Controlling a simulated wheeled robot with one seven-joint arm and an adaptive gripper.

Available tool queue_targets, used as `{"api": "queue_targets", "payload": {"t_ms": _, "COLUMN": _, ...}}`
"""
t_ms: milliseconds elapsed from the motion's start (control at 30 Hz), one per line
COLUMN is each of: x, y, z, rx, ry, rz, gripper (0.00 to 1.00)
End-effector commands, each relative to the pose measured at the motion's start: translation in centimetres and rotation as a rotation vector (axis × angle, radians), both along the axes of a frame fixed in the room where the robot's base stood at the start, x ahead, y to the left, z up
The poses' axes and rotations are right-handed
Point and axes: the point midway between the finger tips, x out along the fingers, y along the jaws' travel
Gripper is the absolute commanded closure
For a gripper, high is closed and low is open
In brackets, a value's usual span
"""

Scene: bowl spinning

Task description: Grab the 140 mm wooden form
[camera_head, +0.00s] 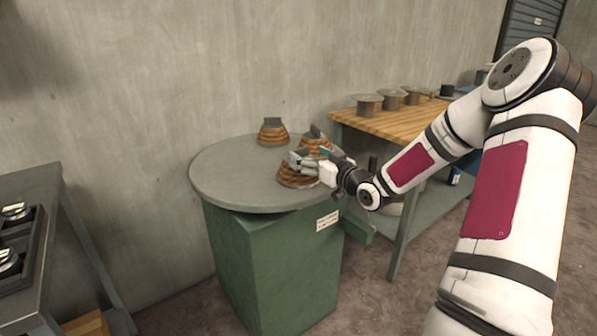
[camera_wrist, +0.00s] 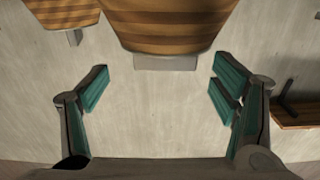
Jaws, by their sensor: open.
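Three stepped, striped wooden forms with grey tabs on top stand on a round grey table (camera_head: 225,175). One form (camera_head: 272,135) stands at the back, one (camera_head: 318,141) is behind my gripper, and one (camera_head: 294,180) is at the front. I cannot read their sizes, so I cannot tell which is the 140 mm one. My gripper (camera_head: 306,160) is just above the front form and partly hides it. In the wrist view, a large wooden form (camera_wrist: 170,28) is at the top centre, its grey tab (camera_wrist: 165,62) towards my open, empty gripper (camera_wrist: 161,84). The teal pads are clear of the tab.
The round table stands on a green cabinet (camera_head: 270,265). A wooden workbench (camera_head: 400,121) with several grey spools is at the right, close to my arm. A grey bench (camera_head: 45,195) stands at the left. The round table's left side is bare. A concrete wall is behind.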

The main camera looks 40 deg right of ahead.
Motion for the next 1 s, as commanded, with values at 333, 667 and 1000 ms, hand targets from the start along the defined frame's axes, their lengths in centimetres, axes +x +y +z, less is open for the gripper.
{"api": "queue_targets", "payload": {"t_ms": 333, "x": 4.2, "y": 0.8, "z": 0.1, "rx": 0.001, "ry": 0.001, "rz": 0.002, "gripper": 0.20}}
{"api": "queue_targets", "payload": {"t_ms": 667, "x": 4.3, "y": 0.8, "z": 0.2, "rx": 0.001, "ry": 0.001, "rz": 0.000, "gripper": 0.36}}
{"api": "queue_targets", "payload": {"t_ms": 1000, "x": 4.4, "y": 0.8, "z": 0.4, "rx": -0.001, "ry": -0.003, "rz": 0.001, "gripper": 1.00}}
